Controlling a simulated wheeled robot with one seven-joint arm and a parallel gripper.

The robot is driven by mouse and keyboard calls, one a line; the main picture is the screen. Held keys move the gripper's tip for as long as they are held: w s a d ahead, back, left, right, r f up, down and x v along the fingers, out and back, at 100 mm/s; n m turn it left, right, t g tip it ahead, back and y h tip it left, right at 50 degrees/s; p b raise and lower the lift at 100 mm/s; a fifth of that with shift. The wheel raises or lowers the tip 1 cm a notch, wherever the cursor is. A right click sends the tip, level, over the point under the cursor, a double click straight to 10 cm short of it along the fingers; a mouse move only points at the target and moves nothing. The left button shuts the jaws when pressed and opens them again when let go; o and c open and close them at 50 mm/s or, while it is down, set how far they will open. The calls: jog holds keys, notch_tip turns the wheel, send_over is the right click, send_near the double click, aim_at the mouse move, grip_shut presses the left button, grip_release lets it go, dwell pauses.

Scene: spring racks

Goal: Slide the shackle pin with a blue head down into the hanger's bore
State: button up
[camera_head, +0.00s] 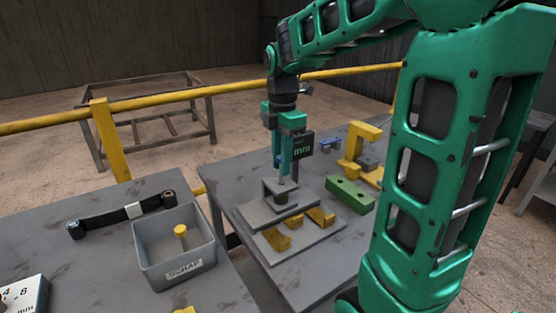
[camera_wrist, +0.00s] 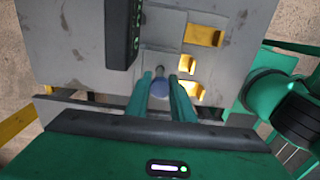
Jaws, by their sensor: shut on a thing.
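My gripper (camera_head: 284,172) points down over the grey hanger (camera_head: 269,192) on the near part of the right-hand table. It is shut on the shackle pin, whose blue head (camera_wrist: 159,90) shows between the two green fingers in the wrist view. The pin's grey shank (camera_wrist: 160,70) shows just beyond the head. In the head view a short pale length of pin (camera_head: 283,181) shows below the fingertips, right at the hanger's top. The bore is hidden, so I cannot tell whether the tip is inside it.
Yellow blocks (camera_head: 277,239) sit on the fixture plate in front of the hanger. A green block (camera_head: 350,195) and a yellow clamp frame (camera_head: 354,143) stand to the right. A grey scrap bin (camera_head: 150,258) holding a yellow piece stands on the left table, near a black strap (camera_head: 97,218).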

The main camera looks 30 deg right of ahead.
aim_at(281, 183)
jog(key=shift+f, duration=1.7)
jog(key=o, duration=1.5)
jog(key=shift+c, duration=0.2)
jog(key=shift+r, duration=0.15)
jog(key=shift+r, duration=3.35)
